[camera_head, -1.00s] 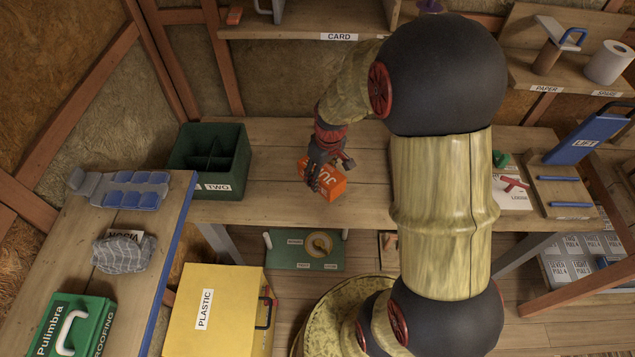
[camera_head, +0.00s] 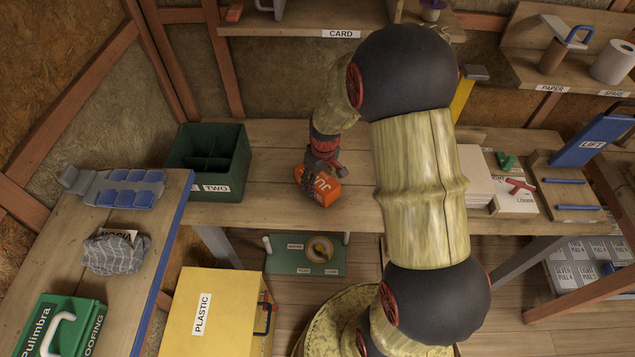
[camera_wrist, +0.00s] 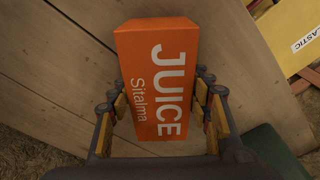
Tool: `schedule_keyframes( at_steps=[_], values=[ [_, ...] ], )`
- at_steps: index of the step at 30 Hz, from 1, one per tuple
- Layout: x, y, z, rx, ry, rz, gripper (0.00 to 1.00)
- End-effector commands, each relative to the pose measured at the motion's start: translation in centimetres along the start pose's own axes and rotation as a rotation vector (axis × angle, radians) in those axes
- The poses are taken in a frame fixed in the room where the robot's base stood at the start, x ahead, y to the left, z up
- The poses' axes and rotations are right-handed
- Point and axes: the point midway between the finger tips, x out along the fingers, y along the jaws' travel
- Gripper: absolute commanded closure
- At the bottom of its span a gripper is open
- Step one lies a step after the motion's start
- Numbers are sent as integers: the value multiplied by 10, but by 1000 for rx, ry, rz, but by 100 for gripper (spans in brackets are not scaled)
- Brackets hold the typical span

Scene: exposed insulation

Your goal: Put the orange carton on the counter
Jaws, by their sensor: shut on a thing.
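The orange carton (camera_head: 320,186), marked JUICE, is at the middle of the wooden counter (camera_head: 270,205) in the head view. My gripper (camera_head: 322,165) is shut on it from above and behind. In the wrist view the carton (camera_wrist: 157,80) lies between the two fingers (camera_wrist: 160,108), one along each side, with the counter boards (camera_wrist: 60,70) behind it. I cannot tell whether its underside touches the counter or is just above it.
A green divided bin (camera_head: 208,160) marked TWO stands left of the carton. A yellow PLASTIC box (camera_head: 215,310) is below the counter. The counter around the carton is clear.

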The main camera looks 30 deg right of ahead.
Motion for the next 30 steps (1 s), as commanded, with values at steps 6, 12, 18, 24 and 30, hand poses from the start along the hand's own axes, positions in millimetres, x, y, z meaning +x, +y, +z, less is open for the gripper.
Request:
schedule_keyframes(
  at_steps=[6, 12, 18, 24, 30],
  values=[
    [3, 0, 0, 0, 0, 0, 45],
    [3, 0, 1, 0, 0, 0, 34],
    [3, 0, 1, 0, 0, 0, 33],
    [-2, 0, 0, 0, 0, 0, 33],
    [-34, 0, -1, 0, 2, 1, 33]
  ],
)
